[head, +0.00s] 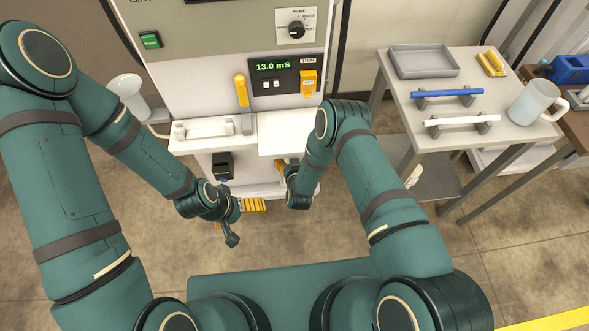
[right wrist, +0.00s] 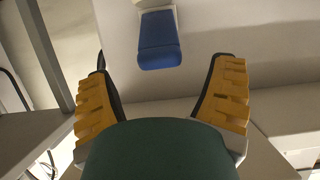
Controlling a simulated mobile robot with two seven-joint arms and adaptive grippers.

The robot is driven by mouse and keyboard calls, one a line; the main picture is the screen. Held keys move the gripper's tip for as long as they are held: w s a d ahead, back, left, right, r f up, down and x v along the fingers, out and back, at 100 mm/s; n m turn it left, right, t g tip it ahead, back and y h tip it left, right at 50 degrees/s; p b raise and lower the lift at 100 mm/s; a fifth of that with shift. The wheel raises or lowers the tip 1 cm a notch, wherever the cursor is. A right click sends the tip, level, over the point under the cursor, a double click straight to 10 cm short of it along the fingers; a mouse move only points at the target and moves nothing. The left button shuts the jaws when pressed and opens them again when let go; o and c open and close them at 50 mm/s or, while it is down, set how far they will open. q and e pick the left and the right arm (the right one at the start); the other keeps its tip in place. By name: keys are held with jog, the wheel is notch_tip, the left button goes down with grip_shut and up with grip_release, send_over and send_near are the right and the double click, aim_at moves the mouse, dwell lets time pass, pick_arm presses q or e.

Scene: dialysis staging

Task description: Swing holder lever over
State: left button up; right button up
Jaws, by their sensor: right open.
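In the right wrist view, a blue block-like end (right wrist: 158,42) on a pale stem shows against the machine's light surface. It may be the holder lever, but its far part is cut off by the frame. My right gripper (right wrist: 162,75) is open, with its yellow ribbed fingers spread either side below the blue end and apart from it. In the head view, my right arm mostly hides that gripper under the machine's shelf. My left gripper (head: 240,220) hangs low in front of the machine; its jaw opening is unclear.
The machine (head: 210,65) has a yellow lever (head: 241,90), a yellow handle (head: 308,82) and a projecting shelf (head: 287,132). To the right, a table (head: 465,75) holds a grey tray (head: 424,60), blue and white bars and a mug (head: 533,101). A white jug (head: 128,92) stands left.

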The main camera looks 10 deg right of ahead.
jog(key=v, duration=0.7)
jog(key=shift+s+r, duration=0.2)
jog(key=shift+s, duration=0.15)
jog(key=shift+c, duration=0.3)
